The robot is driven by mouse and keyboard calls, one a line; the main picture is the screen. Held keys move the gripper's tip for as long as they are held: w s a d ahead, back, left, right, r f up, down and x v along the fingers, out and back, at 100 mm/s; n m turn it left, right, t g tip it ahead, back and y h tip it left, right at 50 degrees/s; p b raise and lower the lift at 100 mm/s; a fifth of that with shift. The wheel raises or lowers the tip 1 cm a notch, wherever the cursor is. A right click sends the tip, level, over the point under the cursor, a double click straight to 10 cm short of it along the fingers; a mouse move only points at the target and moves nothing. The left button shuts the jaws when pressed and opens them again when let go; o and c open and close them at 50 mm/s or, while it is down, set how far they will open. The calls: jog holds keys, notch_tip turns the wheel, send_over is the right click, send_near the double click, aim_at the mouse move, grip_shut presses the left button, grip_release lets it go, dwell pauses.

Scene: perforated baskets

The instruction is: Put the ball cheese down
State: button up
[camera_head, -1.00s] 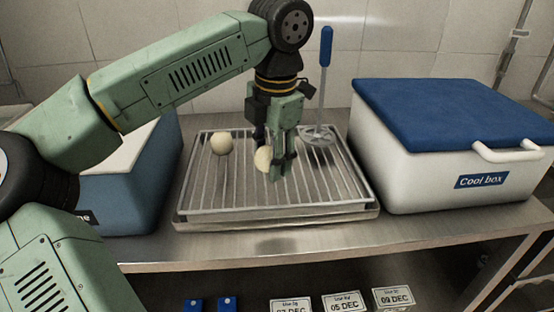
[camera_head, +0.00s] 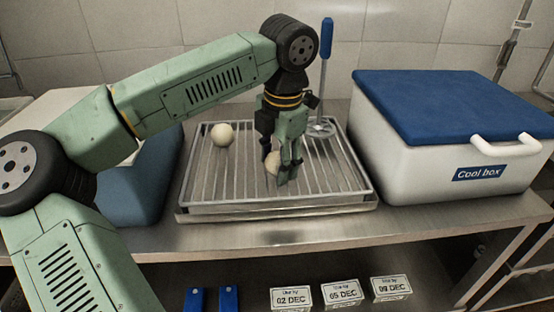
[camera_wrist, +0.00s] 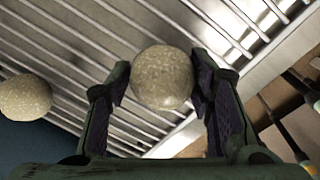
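A pale round ball cheese (camera_head: 272,162) sits between the fingers of my gripper (camera_head: 281,166), low over the middle of the wire rack (camera_head: 340,187). In the wrist view the ball cheese (camera_wrist: 162,77) fills the space between the two fingertips of my gripper (camera_wrist: 161,80), which appear to touch its sides. My gripper points down and looks shut on it. I cannot tell whether the ball rests on the rack's wires. A second pale ball (camera_head: 222,134) lies on the rack to the left; it also shows at the wrist view's left edge (camera_wrist: 25,97).
A white cool box with a blue lid (camera_head: 450,100) stands right of the rack. A blue-handled skimmer (camera_head: 323,75) stands at the rack's back right. Date blocks (camera_head: 340,293) sit below the counter.

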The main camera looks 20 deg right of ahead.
jog(key=o, duration=0.3)
